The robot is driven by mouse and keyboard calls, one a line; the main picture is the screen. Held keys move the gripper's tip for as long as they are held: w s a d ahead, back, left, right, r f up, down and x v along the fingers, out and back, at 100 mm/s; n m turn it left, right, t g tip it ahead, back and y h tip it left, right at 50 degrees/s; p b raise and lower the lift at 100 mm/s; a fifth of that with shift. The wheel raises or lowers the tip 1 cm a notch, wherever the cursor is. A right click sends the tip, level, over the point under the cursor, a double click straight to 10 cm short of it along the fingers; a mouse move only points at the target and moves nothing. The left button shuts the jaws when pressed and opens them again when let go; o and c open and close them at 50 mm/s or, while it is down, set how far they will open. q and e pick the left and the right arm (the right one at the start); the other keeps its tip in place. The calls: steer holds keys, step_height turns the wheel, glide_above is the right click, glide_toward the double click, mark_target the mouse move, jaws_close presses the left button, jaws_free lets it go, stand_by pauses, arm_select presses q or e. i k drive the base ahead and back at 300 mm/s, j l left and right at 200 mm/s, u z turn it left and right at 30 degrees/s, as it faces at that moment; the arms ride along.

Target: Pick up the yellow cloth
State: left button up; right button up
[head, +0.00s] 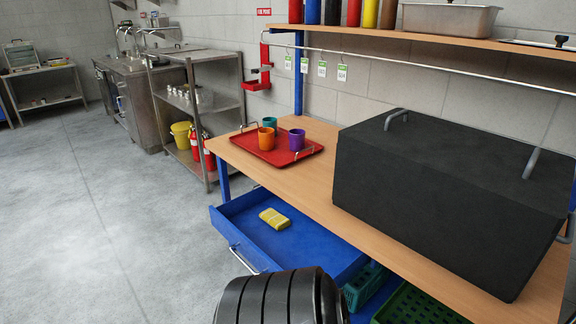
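The yellow cloth (275,218) is a small folded piece lying flat in the open blue drawer (318,242) below the wooden table. It lies towards the left side of the drawer, and nothing covers it. The drawer is pulled out to the front left of the table, with a metal handle (243,260) on its front. Neither my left gripper nor my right gripper is in view.
The wooden table (330,195) holds a red tray (285,155) with several cups and a large dark box (440,190). Green crates (415,305) stand below. A black ribbed shape (280,298) hides part of the drawer's front. Grey floor (90,220) is clear at left.

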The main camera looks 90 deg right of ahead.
mark_target(276, 221)
steer(key=z, duration=2.65)
